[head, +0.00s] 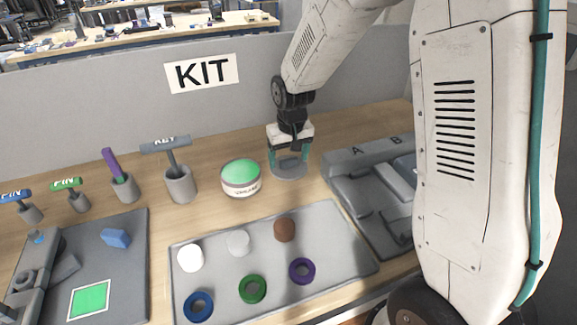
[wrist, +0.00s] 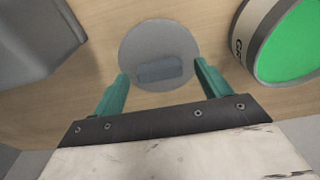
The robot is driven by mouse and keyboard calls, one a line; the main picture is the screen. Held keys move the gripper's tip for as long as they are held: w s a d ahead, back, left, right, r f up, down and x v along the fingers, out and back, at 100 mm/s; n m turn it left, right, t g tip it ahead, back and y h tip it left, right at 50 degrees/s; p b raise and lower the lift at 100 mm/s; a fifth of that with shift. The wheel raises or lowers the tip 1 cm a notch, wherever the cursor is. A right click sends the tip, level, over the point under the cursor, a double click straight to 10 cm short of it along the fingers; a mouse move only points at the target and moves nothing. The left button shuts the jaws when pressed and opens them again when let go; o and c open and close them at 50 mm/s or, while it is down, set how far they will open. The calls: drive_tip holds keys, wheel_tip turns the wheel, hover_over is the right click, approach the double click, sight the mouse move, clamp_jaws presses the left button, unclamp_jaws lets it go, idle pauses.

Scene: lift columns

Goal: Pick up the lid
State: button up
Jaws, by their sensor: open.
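The lid (head: 289,174) is a flat grey disc with a raised block handle, lying on the wooden bench right of the grease tub. In the wrist view the lid (wrist: 145,38) lies ahead of the fingers, its darker handle (wrist: 160,69) between the two fingertips in the picture. My gripper (head: 289,160) is open and empty, pointing down over the lid. Its teal fingers also show in the wrist view (wrist: 161,72), spread to either side of the handle. I cannot tell how far the tips are above the disc.
The open grease tub (head: 240,188) with green contents stands close left of the lid. A grey fixture marked A and B (head: 350,190) is at the right. A grey tray (head: 215,275) with pucks and rings lies in front. The KIT wall (head: 130,110) stands behind.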

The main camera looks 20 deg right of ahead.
drive_tip(key=c, duration=1.1)
drive_tip(key=shift+o, duration=0.2)
